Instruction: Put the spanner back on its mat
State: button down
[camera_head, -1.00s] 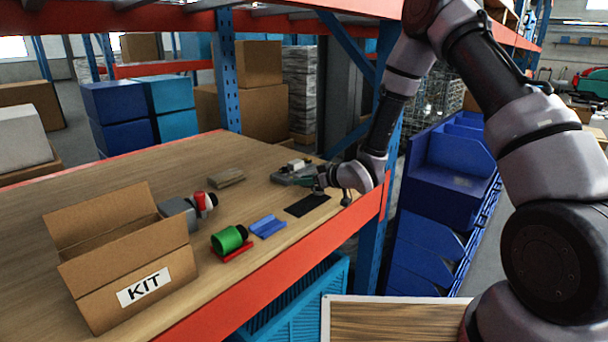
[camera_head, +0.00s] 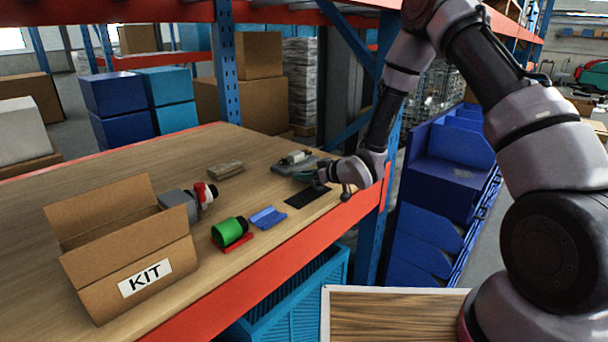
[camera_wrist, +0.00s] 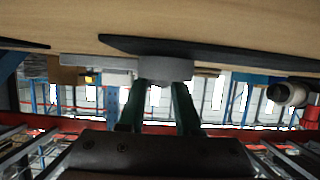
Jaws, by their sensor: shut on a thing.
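The black mat (camera_head: 313,196) lies flat near the shelf's front edge in the head view. My gripper (camera_head: 319,182) is low over the shelf, close to the mat's far side. In the wrist view, my gripper (camera_wrist: 162,88) has its two dark green fingers shut on a grey piece, taken as the spanner (camera_wrist: 165,68).
A grey-green tool or fixture (camera_head: 300,168) sits just behind my gripper. A blue holder (camera_head: 268,218), a green cylinder (camera_head: 229,232) on a red base, a grey-and-red part (camera_head: 190,200) and the KIT box (camera_head: 135,258) stand to the left. A blue post rises behind the right end.

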jog(key=shift+f, duration=0.1)
jog(key=c, duration=0.5)
grip_release()
jog(key=shift+d, duration=0.1)
